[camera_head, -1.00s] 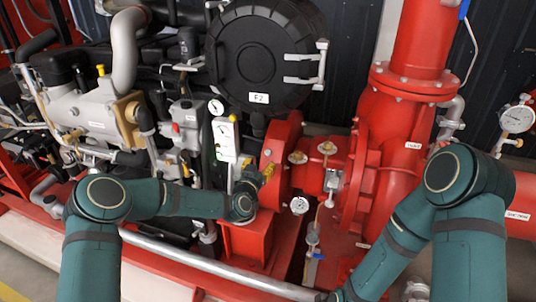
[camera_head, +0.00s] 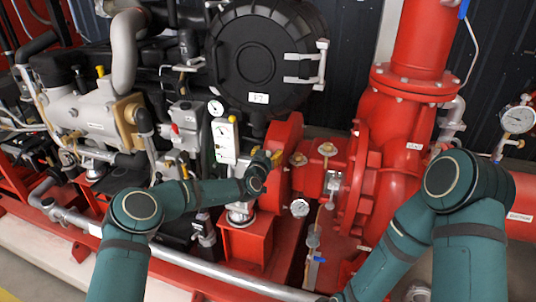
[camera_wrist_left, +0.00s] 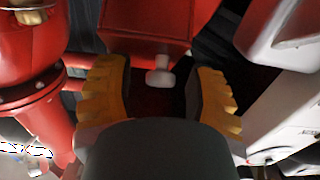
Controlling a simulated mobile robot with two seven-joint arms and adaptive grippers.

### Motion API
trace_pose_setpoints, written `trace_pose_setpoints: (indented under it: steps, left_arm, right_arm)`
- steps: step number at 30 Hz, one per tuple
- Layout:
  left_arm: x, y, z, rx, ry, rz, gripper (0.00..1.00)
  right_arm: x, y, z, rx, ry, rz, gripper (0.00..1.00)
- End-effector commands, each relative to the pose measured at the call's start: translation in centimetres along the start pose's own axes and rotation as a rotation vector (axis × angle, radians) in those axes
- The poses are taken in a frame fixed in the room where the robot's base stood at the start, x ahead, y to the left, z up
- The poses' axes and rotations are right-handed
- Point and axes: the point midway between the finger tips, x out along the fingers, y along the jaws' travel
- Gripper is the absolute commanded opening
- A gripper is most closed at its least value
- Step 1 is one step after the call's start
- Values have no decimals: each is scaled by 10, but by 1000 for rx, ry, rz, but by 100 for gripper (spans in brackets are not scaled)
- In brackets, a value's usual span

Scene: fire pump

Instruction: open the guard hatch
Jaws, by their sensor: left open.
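A red guard housing (camera_head: 285,145) stands between the engine and the pump in the head view. I cannot clearly make out a hatch's edges on it. My left gripper (camera_head: 272,157) is at the housing's left side, partly hidden behind my own wrist. In the left wrist view my left gripper (camera_wrist_left: 162,90) has its two yellow fingers spread apart. A small white knob (camera_wrist_left: 160,74) on a red box-shaped part (camera_wrist_left: 150,25) shows in the gap between them. The fingers are not closed on it, and contact cannot be told. My right gripper is out of the picture.
A white gauge panel (camera_head: 225,142) stands just left of my left gripper. A large black round cover (camera_head: 258,60) is above it. Red pump piping (camera_head: 400,120) rises on the right, and a grey pipe (camera_head: 220,270) runs along the front.

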Motion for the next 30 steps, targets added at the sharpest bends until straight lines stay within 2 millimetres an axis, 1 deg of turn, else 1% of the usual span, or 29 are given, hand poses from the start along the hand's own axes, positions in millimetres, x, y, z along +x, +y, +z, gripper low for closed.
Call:
trace_pose_setpoints:
  steps: [2,3,5,6,7,20,26,30]
  left_arm:
    - [0,0,0,0,0,0,54]
    - [0,0,0,0,0,0,39]
    - [0,0,0,0,0,0,18]
    - [0,0,0,0,0,0,4]
    - [0,0,0,0,0,0,0]
    - [0,0,-1,4,1,-5,0]
    - [-2,4,-5,38,1,-39,0]
    - [-5,10,-9,93,3,-96,0]
  right_arm:
    - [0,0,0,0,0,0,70]
    - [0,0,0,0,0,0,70]
    - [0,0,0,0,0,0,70]
    - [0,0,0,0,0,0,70]
    - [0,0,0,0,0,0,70]
    - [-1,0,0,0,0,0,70]
    - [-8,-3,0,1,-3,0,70]
    - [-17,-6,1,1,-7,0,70]
